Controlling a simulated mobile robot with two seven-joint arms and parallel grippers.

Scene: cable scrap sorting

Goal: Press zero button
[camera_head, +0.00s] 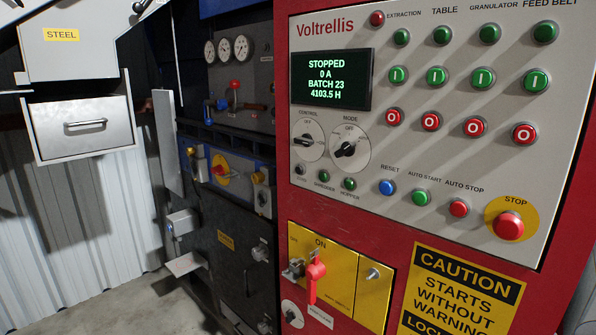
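The red control cabinet (410,230) fills the right half of the head view. Its light grey panel (455,170) carries a row of several red round buttons marked "O", under EXTRACTION, TABLE, GRANULATOR and FEED BELT. From left to right they include one at far left (394,117), one under TABLE (431,121), one under GRANULATOR (474,127) and one under FEED BELT (523,133). Green buttons marked "I" (437,76) sit directly above them. Neither of my grippers is in view.
The display (331,79) reads STOPPED, 0 A, BATCH 23, 4103.5 H. A red STOP mushroom button (509,226) and blue RESET button (387,187) sit lower. A red switch handle (315,277) juts out from a yellow plate. A steel drawer (84,127) stands at left.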

